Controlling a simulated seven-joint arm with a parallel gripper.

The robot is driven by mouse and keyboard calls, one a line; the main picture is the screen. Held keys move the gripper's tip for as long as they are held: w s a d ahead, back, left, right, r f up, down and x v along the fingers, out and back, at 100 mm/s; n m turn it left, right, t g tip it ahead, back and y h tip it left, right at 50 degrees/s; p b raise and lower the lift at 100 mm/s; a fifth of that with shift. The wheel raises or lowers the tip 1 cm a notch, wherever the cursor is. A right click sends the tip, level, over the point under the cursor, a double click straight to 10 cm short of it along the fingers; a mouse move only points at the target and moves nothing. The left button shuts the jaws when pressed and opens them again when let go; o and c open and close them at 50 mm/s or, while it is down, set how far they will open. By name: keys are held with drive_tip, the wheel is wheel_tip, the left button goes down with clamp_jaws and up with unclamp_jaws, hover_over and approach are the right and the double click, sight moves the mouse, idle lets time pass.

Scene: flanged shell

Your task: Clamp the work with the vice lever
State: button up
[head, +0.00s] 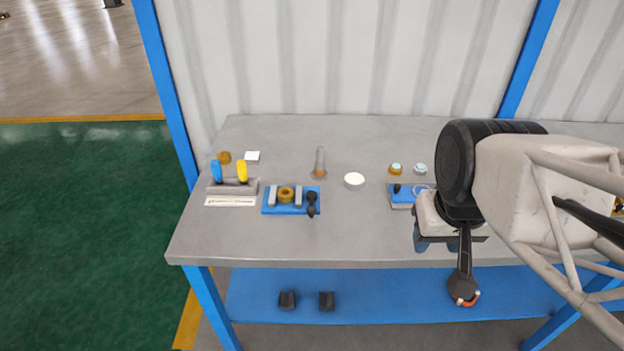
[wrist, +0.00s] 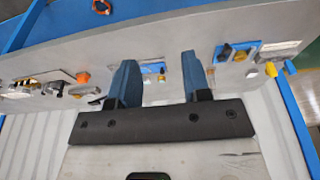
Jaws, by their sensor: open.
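The vice (head: 270,208) is a blue base with two grey jaws on the left half of the bench. The work, a brass round piece (head: 286,194), sits between the jaws; whether they touch it I cannot tell. The black vice lever (head: 312,204) is at the vice's right side. In the wrist view, the vice (wrist: 248,46) and its dark lever (wrist: 224,52) lie at upper right. My gripper (head: 436,246) hangs to the right of the vice near the bench's front edge. Its blue fingers (wrist: 158,62) are apart with nothing held between them.
A grey rack (head: 216,188) with blue and yellow handles stands left of the vice. A grey upright spindle (head: 319,160) and white disc (head: 354,181) stand behind and right. Another blue fixture (head: 402,200) lies near my gripper. Bench in front of the vice is clear.

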drive_tip(key=shift+o, duration=0.4)
drive_tip(key=shift+w, duration=0.1)
drive_tip(key=n+g, duration=0.3)
drive_tip(key=n, duration=0.2)
hover_over(311, 208)
drive_tip(key=f, duration=1.5)
drive_tip(key=shift+s+d, duration=0.25)
drive_tip(key=shift+d, duration=0.15)
drive_tip(key=shift+w+a+f, duration=0.25)
drive_tip(key=shift+a+f, duration=0.05)
drive_tip(key=shift+a, duration=0.05)
drive_tip(key=shift+f, duration=0.1)
drive_tip(key=shift+f, duration=3.8)
